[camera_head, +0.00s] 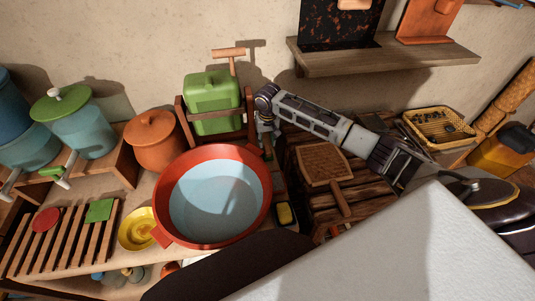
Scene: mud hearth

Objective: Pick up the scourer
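I cannot tell for sure which thing is the scourer. One candidate is a flat green square pad (98,211) on the slatted wooden rack at the left; a red round piece (46,219) lies beside it. Another is a small yellow block with a dark border (285,214), just right of the red basin. My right gripper (266,150) hangs pointing down between the green canister and the dark slatted wood, above and behind the yellow block and apart from it. Its fingers are small and shadowed; a small greenish patch shows at their tips. My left gripper is out of view.
A wide red basin (164,230) of water fills the middle. A green canister (212,100) in a wooden frame stands behind it. A wooden paddle (324,165) lies on slats at right. A yellow bowl (137,229) sits left; a wall shelf (390,62) overhangs the upper right.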

